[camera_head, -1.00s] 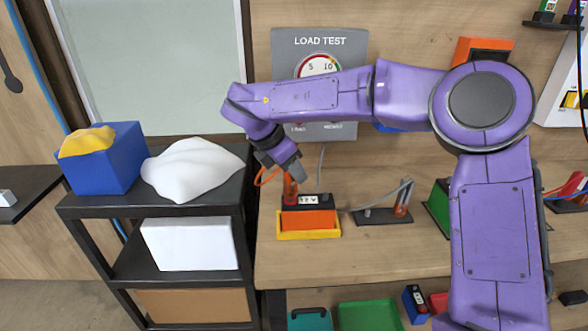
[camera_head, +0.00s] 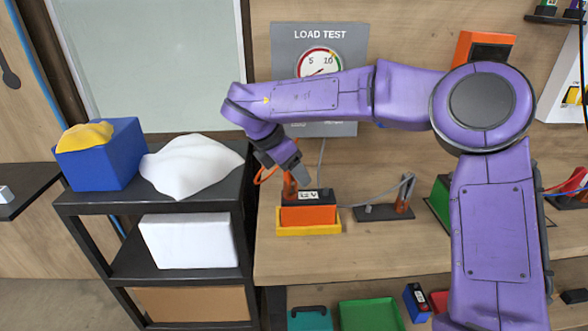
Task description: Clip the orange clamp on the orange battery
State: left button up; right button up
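The orange battery (camera_head: 309,215) has a black top with a 12 V label and sits in a yellow tray (camera_head: 309,231) on the bench. My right gripper (camera_head: 291,171) points down above the battery's left end. It looks shut on the orange clamp (camera_head: 290,188), whose orange cable loops out to the left. The clamp's lower end is over the left end of the battery top. I cannot tell whether its jaws grip the terminal there, as the part is small and partly covered. My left gripper is out of view.
A dark stand (camera_head: 384,212) with another clamp and a grey cable is right of the battery. The load test panel (camera_head: 284,62) is behind my arm. A black shelf cart (camera_head: 78,201) with a blue box (camera_head: 112,165) and white cloth (camera_head: 192,165) stands left.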

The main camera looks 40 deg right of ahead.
jog(key=v, duration=1)
jog(key=shift+r, duration=0.25)
jog(key=shift+a, duration=0.1)
